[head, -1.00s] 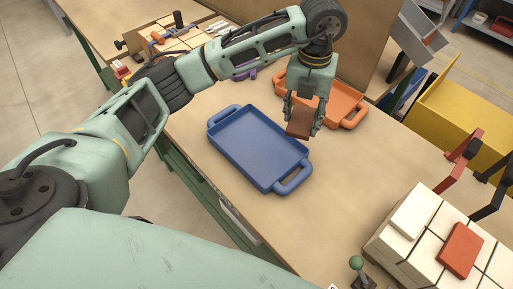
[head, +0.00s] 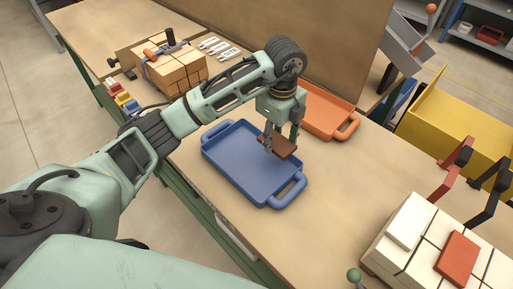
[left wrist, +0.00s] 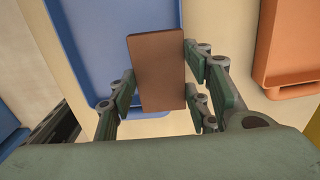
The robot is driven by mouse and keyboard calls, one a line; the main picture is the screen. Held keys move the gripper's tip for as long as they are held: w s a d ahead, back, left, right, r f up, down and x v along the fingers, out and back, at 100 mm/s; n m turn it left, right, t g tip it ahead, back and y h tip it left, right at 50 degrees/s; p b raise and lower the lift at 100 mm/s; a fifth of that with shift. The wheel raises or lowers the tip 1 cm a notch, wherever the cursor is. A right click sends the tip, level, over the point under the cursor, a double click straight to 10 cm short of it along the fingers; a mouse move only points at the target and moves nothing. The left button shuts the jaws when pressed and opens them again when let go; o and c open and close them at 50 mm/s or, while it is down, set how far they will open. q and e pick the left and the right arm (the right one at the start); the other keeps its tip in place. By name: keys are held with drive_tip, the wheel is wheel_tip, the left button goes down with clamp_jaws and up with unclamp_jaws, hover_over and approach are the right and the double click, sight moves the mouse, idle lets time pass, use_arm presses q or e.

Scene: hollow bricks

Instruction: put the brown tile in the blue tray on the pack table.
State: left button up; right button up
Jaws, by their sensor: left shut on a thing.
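The brown tile (head: 278,145) is held in my left gripper (head: 281,141), above the far right part of the blue tray. In the left wrist view the brown tile (left wrist: 157,70) sits between the fingers of the left gripper (left wrist: 158,85), with the blue tray (left wrist: 82,30) below it. The blue tray (head: 240,165) lies flat on the pack table (head: 330,190) and looks empty. The tile is apart from the tray floor as far as I can see. My right gripper does not show.
An orange tray (head: 325,112) lies just behind the blue one. A stack of white bricks with a red tile (head: 458,258) on top stands at the front right. A strapped stack of tan bricks (head: 178,70) is at the back left. A yellow bin (head: 455,130) stands at the right.

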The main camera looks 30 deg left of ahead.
sight(258, 140)
use_arm(q)
drive_tip(key=a+f, duration=0.2)
drive_tip(key=a, duration=0.1)
drive_tip(key=a+f+p, duration=0.1)
drive_tip(key=a, duration=0.1)
drive_tip(key=shift+s+a, duration=0.2)
drive_tip(key=shift+s, duration=0.15)
wheel_tip(258, 140, down, 4)
drive_tip(key=shift+r+p, duration=0.1)
drive_tip(key=shift+p, duration=0.6)
drive_tip(key=shift+f, duration=0.25)
drive_tip(key=shift+f, duration=0.2)
drive_tip(key=o, duration=1)
drive_tip(key=shift+r, duration=0.15)
